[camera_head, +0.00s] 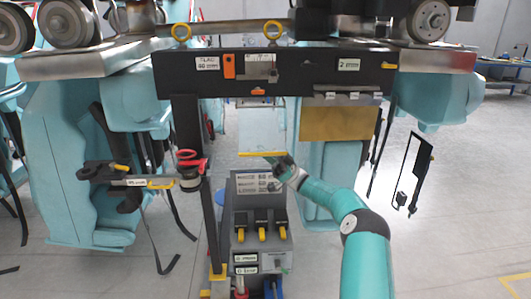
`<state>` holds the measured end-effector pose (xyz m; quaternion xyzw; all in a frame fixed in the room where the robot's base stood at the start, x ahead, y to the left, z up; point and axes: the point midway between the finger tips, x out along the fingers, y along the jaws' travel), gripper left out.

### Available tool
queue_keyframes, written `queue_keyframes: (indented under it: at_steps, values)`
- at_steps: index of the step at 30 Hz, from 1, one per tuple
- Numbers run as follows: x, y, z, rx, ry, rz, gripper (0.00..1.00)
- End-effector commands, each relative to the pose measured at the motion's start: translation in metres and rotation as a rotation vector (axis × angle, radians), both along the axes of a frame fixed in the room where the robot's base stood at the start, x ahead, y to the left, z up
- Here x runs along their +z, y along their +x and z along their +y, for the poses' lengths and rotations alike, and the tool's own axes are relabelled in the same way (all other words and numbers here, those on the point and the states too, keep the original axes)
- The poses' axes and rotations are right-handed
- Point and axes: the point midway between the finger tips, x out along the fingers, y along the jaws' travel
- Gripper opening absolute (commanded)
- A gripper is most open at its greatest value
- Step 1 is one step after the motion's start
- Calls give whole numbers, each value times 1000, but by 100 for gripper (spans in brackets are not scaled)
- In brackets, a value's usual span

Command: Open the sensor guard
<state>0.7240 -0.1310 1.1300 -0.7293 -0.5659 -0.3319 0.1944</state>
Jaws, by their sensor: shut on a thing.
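The sensor guard (262,126) looks like a clear, pale panel hanging below the black crossbeam in the middle of the view. A yellow bar (250,154) runs along its lower edge. My teal arm reaches up from the lower right. My gripper (277,157) is at the right part of the yellow bar and is shut on it. The fingertips are small and partly hidden by my wrist. I cannot tell exactly how far the panel is swung.
A grey box (258,212) with yellow-handled switches stands just below the guard. A black post with a red ring (192,160) and a side arm (125,180) is on the left. A brass-coloured plate (340,123) hangs to the right. Floor (440,230) is clear at right.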

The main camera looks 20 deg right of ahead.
Motion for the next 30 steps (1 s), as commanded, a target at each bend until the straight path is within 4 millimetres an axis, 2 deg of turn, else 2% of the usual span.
queue_keyframes:
  at_steps: [5, 6, 9, 20, 30]
  values:
    - [1, 0, 0, -1, 2, -2, 0]
    - [1, 0, 0, -1, 1, -2, 15]
    - [1, 0, -1, -1, 1, -1, 31]
    - [-6, 0, -9, -2, 2, 0, 31]
    - [-54, -10, -56, -3, 2, 0, 31]
